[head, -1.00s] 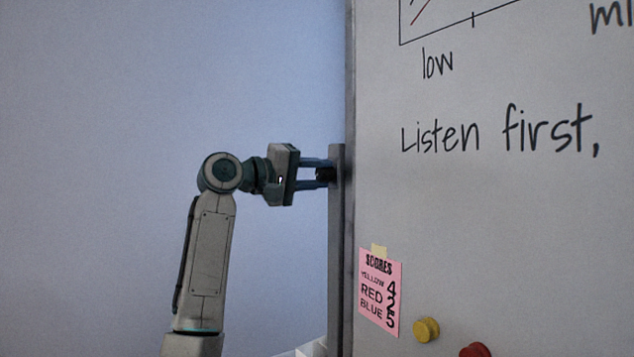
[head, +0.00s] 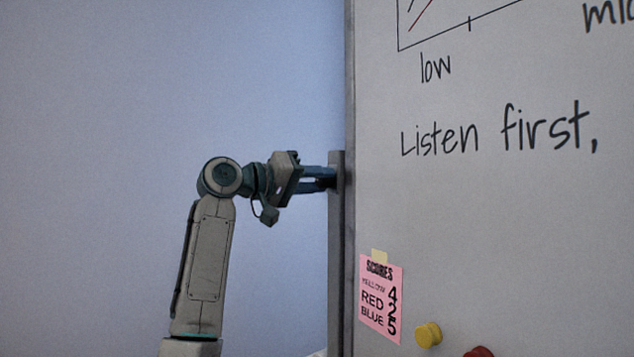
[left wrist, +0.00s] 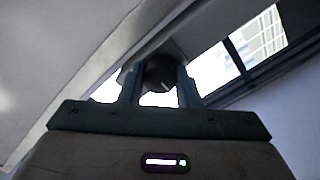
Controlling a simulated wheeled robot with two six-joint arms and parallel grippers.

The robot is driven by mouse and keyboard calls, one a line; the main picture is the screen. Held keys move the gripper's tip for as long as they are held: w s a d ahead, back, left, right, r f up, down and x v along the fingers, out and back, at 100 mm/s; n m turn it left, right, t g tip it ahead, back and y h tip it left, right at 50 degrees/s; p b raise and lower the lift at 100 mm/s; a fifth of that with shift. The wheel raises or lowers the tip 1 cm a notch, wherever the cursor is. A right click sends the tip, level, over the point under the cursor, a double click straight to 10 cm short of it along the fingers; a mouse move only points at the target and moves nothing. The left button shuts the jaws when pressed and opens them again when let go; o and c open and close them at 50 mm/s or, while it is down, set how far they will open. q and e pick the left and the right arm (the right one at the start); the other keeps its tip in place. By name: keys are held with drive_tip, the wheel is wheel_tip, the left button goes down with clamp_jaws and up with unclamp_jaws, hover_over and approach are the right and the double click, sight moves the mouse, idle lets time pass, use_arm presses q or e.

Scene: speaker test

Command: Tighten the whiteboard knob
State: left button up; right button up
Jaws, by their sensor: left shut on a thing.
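The whiteboard (head: 480,220) fills the right of the head view, with a grey upright post (head: 337,270) along its left edge. My left gripper (head: 330,179) reaches in from the left to the upper part of that post. In the left wrist view, a dark round knob (left wrist: 160,73) with a pale mark sits between the two fingers of the gripper (left wrist: 160,85), which is shut on it. In the head view the knob is mostly hidden by the fingers and post. My right gripper is in neither view.
A pink score note (head: 380,300) is taped to the board's lower left. A yellow magnet (head: 428,334) and a red magnet (head: 478,352) are near it. The wall left of the board is bare. A bright window (left wrist: 255,45) shows in the left wrist view.

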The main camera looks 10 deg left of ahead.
use_arm(q)
drive_tip(key=shift+f, duration=0.2)
drive_tip(key=o, duration=1)
drive_tip(key=shift+r, duration=0.1)
drive_tip(key=shift+s+a+b, duration=0.25)
drive_tip(key=shift+a+b, duration=0.1)
drive_tip(key=b+v, duration=0.4)
drive_tip(key=v, duration=0.6)
